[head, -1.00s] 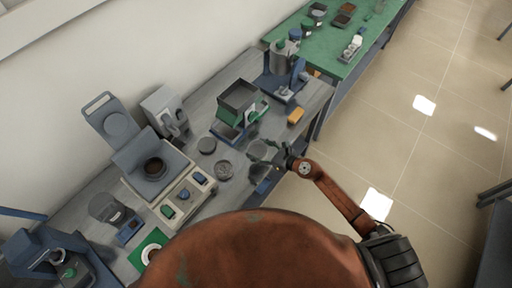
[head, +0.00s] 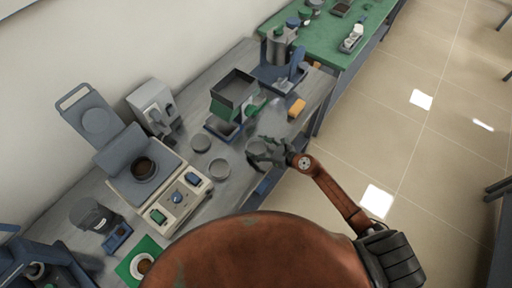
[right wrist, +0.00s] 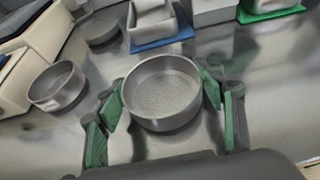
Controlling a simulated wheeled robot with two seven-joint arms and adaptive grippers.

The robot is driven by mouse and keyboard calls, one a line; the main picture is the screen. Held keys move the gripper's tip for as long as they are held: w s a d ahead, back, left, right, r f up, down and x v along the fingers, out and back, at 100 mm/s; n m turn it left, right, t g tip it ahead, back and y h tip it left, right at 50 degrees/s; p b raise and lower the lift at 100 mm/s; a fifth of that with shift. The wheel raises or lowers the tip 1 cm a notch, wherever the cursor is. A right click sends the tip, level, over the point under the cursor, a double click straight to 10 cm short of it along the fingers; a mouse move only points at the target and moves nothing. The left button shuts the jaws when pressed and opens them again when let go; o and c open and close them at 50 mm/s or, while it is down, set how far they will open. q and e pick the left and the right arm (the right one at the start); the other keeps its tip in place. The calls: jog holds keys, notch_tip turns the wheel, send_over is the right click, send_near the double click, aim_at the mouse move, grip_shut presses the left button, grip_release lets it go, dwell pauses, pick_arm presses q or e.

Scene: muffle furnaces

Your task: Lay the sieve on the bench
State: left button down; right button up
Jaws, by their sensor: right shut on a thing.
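The sieve (right wrist: 161,92) is a round grey metal pan with a speckled, perforated-looking bottom. In the right wrist view it sits upright between the green-padded fingers of my right gripper (right wrist: 163,98), which is shut on it from both sides. In the head view the sieve (head: 257,147) shows beside my right gripper (head: 266,152), over the front part of the grey bench (head: 240,189). It is low over the bench; I cannot tell whether its underside touches. My left gripper is not in view.
A similar round pan (head: 219,169) stands to the left on the bench; it also shows in the right wrist view (right wrist: 57,87). A dark round lid-like disc (head: 201,143) lies behind it. A green-and-grey box device (head: 234,93) stands behind, and an orange block (head: 296,107) lies to the right.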

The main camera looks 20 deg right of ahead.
jog(key=shift+w+r, duration=0.1)
jog(key=shift+r, duration=0.05)
jog(key=shift+f, duration=0.2)
jog(key=o, duration=1.7)
jog(key=shift+r, duration=0.25)
jog(key=v, duration=1.2)
jog(key=shift+f, duration=0.1)
